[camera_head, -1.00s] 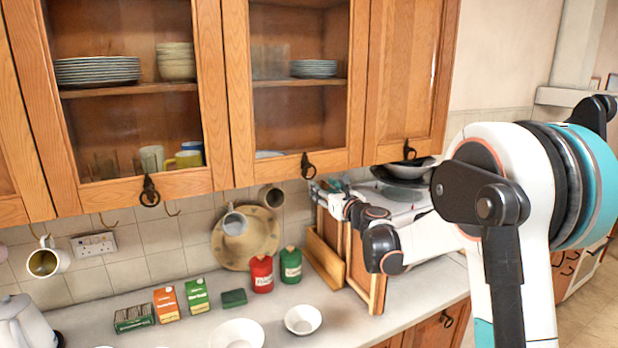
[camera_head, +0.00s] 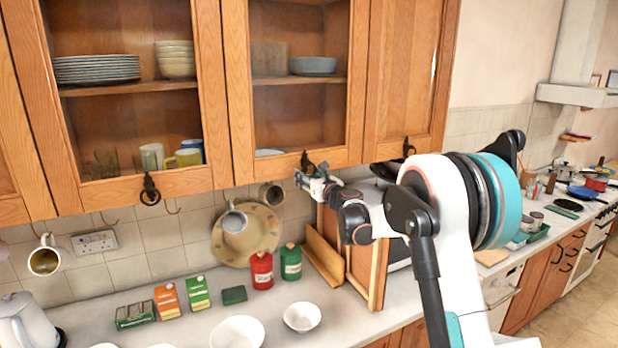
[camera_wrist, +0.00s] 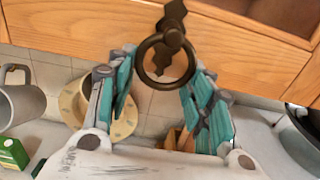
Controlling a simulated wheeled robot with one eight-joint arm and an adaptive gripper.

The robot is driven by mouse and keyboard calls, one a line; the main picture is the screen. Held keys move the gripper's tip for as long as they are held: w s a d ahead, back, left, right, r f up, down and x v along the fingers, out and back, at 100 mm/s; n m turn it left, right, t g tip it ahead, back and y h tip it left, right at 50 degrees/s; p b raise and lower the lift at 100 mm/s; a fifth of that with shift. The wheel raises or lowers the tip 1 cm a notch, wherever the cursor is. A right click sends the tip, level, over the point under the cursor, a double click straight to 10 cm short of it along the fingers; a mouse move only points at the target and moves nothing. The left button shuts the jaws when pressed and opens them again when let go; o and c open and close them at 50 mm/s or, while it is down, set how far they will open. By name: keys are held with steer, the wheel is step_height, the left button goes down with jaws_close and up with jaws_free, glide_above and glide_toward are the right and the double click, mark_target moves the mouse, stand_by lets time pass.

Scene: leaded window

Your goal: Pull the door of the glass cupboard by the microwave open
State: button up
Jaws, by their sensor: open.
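The glass cupboard door (camera_head: 237,110) by the microwave has a wooden frame and looks shut, with crockery behind its panes. Its dark ring handle (camera_head: 306,161) hangs at the bottom rail. In the wrist view the ring handle (camera_wrist: 166,58) is at the top middle, on the wooden rail. My gripper (camera_head: 312,180) is just below the handle. In the wrist view my gripper (camera_wrist: 160,92) is open, one teal finger on each side of the ring's lower part, with no clear contact. The microwave (camera_head: 398,255) is mostly hidden behind my arm.
Another glass door (camera_head: 211,95) with a ring handle (camera_head: 150,190) is on the left. A solid door (camera_head: 408,80) is on the right. Wooden boards (camera_head: 362,270) stand below my gripper. Mugs (camera_head: 234,220) hang under the cupboards. Canisters (camera_head: 261,271) and bowls (camera_head: 302,317) stand on the counter.

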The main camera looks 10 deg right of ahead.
jaws_close()
steer(key=shift+d, duration=0.1)
